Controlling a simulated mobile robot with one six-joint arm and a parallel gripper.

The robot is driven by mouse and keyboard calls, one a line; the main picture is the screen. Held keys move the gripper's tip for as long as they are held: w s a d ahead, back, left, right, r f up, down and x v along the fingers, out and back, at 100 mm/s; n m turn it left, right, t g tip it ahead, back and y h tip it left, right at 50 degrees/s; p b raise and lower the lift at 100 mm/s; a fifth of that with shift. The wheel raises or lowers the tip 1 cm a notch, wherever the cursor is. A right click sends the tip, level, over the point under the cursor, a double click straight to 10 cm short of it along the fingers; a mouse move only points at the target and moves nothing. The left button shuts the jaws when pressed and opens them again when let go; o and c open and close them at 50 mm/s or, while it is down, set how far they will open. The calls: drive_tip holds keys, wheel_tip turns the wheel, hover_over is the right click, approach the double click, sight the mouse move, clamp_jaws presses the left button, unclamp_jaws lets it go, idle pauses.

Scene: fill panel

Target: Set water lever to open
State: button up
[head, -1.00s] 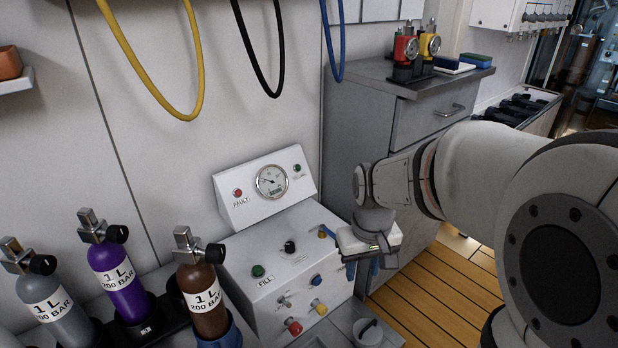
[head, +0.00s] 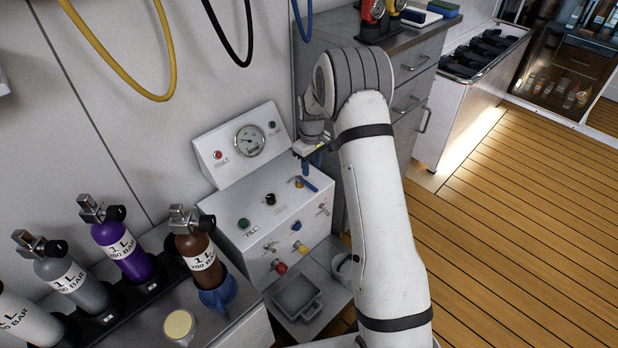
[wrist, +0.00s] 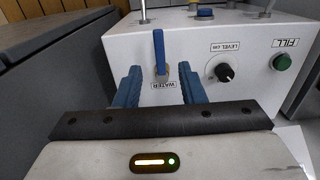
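The water lever is a blue handle on a brass valve at the right end of the white fill panel's top. It shows in the head view (head: 309,184) and the wrist view (wrist: 159,48), above the WATER label (wrist: 164,85). In the wrist view the handle points straight away from my gripper. My gripper (wrist: 161,72) is open, its two blue fingers apart on either side of the lever's line. The handle appears beyond the fingertips, and I see no contact. In the head view my gripper (head: 313,160) is just behind the lever, partly hidden by my arm.
The fill panel (head: 232,216) carries a FILL button (wrist: 283,62), a black knob (wrist: 225,72), and a gauge (head: 249,141). Several gas cylinders (head: 118,250) stand at left. A grey cabinet (head: 335,60) stands close behind my gripper. Wooden floor (head: 500,220) is open at right.

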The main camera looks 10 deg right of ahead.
sight(311, 186)
wheel_tip(311, 186, down, 8)
drive_tip(key=shift+r+b, duration=0.1)
drive_tip(key=shift+b, duration=1)
drive_tip(key=shift+c, duration=0.2)
clamp_jaws()
drive_tip(key=shift+a, duration=0.2)
drive_tip(key=shift+d, duration=0.15)
